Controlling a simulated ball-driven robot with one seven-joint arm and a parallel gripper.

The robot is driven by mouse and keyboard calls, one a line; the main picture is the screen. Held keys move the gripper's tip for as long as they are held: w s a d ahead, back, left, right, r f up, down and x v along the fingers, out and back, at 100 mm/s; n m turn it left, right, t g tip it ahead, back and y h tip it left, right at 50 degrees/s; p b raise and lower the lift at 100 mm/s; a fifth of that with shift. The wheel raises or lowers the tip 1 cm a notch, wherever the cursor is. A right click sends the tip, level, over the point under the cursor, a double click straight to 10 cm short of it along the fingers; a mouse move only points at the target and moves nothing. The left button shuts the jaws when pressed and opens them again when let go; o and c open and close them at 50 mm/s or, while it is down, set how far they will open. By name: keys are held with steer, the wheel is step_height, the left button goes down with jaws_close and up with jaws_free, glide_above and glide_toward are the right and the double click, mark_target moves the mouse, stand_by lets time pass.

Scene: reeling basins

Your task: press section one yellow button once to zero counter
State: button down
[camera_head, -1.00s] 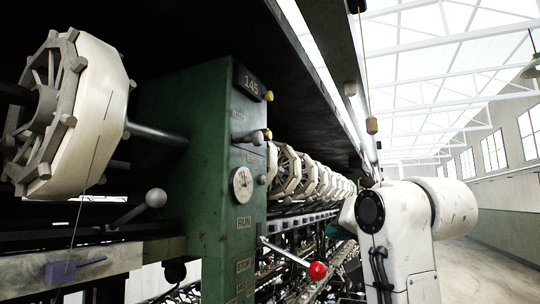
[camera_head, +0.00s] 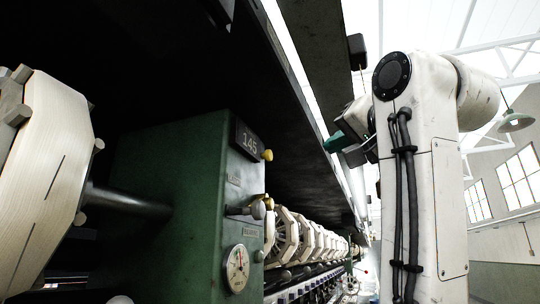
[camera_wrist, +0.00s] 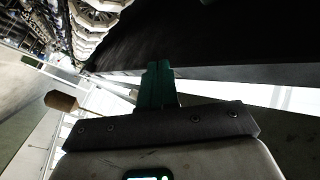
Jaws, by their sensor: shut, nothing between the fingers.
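The yellow button (camera_head: 267,155) sticks out from the right side of the counter (camera_head: 248,139), which reads 145. The counter is at the top of the green machine section (camera_head: 190,190) in the head view. My gripper (camera_head: 336,142) is to the right of the button, apart from it, with its teal fingers pointing left. The wrist view shows the teal fingers together (camera_wrist: 157,84), shut and empty. The yellow button cannot be made out in the wrist view.
A dial gauge (camera_head: 237,268) and a grey knob (camera_head: 258,209) sit below the counter. White reels (camera_head: 290,235) line the machine behind it. A dark overhead beam (camera_head: 310,120) runs close to my gripper. A wooden weight (camera_wrist: 62,101) hangs in the wrist view.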

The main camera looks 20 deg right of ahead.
mark_target(266, 155)
steer(key=w+a+p, duration=0.1)
steer(key=w+a, duration=0.4)
steer(key=a, duration=0.2)
stand_by(0.6)
steer(key=shift+w+a, duration=0.1)
steer(key=shift+a, duration=0.05)
stand_by(1.8)
steer(key=shift+w+a, duration=0.2)
steer(key=shift+a, duration=0.05)
steer(key=shift+w+a, duration=0.3)
steer(key=shift+a, duration=0.15)
stand_by(1.1)
steer(key=shift+d, duration=0.1)
steer(key=shift+s+d, duration=0.55)
steer(key=shift+d, duration=0.1)
steer(key=shift+d, duration=0.1)
